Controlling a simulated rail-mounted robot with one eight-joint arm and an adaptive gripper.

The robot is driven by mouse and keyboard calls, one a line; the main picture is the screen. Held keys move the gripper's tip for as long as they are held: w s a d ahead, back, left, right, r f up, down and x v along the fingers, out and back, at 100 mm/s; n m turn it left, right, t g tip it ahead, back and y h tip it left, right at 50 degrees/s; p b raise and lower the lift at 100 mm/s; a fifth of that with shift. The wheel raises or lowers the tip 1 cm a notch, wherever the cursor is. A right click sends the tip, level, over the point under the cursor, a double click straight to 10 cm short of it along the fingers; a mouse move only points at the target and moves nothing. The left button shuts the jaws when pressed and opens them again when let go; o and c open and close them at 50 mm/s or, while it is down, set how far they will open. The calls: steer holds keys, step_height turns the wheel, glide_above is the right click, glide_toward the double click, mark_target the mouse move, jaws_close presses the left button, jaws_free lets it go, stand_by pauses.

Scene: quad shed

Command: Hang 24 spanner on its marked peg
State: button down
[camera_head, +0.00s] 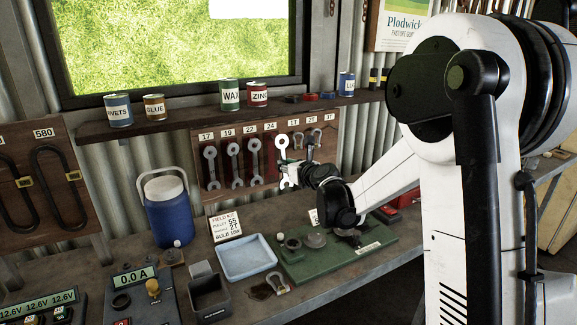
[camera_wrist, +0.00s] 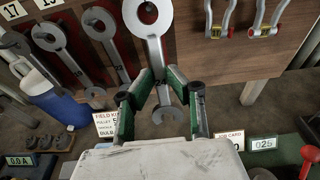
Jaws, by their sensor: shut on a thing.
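The 24 spanner (camera_head: 283,160) is silver, with a ring end at the top and an open end at the bottom. It is upright in front of the wooden tool board (camera_head: 345,142), a little right of the "24" label (camera_head: 270,127). My gripper (camera_wrist: 162,82) is shut on its lower shaft, where the spanner (camera_wrist: 153,48) shows the number 24. I cannot tell whether the ring touches the board or a peg.
Three spanners (camera_head: 233,163) hang left of the held one, under 17, 19 and 22. Shackles (camera_wrist: 268,17) hang to the right. Below are a blue tray (camera_head: 246,258), a green mat (camera_head: 300,270), a blue cooler (camera_head: 168,212) and a field kit card (camera_head: 225,226). Cans stand on the shelf (camera_head: 180,122) above.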

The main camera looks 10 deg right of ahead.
steer(key=shift+r+p+x, duration=0.15)
steer(key=shift+r+x, duration=0.05)
steer(key=shift+x, duration=0.65)
steer(key=shift+r+p+x, duration=0.15)
steer(key=shift+x, duration=0.7)
steer(key=shift+w+a+f+b, duration=0.15)
steer(key=shift+w+f+b, duration=0.55)
steer(key=shift+b, duration=0.2)
steer(key=shift+w, duration=0.1)
steer(key=c, duration=1.6)
jaws_free()
